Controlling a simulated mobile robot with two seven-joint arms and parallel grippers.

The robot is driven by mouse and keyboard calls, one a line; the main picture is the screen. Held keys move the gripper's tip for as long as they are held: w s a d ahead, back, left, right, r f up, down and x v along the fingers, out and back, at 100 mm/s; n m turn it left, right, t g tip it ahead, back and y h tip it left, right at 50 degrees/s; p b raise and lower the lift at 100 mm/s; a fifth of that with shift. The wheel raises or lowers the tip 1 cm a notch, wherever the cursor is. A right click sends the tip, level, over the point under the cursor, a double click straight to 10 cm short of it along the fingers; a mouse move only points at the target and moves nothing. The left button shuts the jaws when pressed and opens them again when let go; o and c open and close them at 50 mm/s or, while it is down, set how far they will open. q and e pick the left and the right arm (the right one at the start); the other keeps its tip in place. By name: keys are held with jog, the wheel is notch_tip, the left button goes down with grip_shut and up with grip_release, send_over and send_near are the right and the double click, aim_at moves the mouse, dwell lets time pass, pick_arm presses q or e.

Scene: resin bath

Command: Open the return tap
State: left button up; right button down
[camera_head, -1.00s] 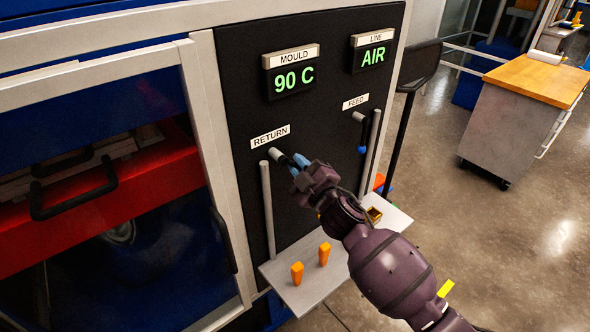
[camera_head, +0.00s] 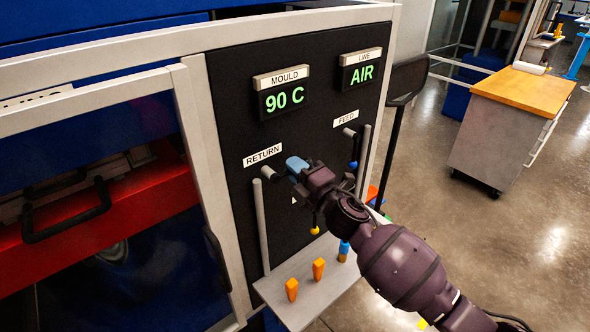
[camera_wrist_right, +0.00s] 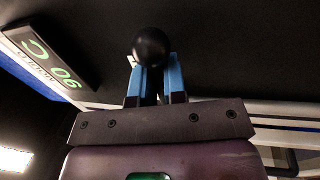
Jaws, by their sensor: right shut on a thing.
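The return tap (camera_head: 267,172) is a grey stub on the black panel, under the RETURN label (camera_head: 263,155). My right gripper (camera_head: 294,163) is just right of the stub, its blue fingertips close to the panel. In the right wrist view the two blue fingers are shut on the tap's lever, at a round black knob (camera_wrist_right: 152,46). In the head view the gripper hides most of the lever, so its exact angle is hard to tell. My left gripper is not in view.
The feed tap (camera_head: 350,132), with a blue-knobbed lever, is to the right. A yellow knob (camera_head: 314,230) hangs below my gripper. A shelf (camera_head: 318,288) holds orange pieces (camera_head: 292,289). The displays read 90 C (camera_head: 285,99) and AIR (camera_head: 362,74). Open floor lies right.

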dwell(0.5)
jog(key=c, duration=1.2)
grip_release()
jog(key=b+v, duration=0.1)
jog(key=v, duration=0.9)
jog(key=shift+s+d, duration=0.25)
jog(key=shift+s, duration=0.05)
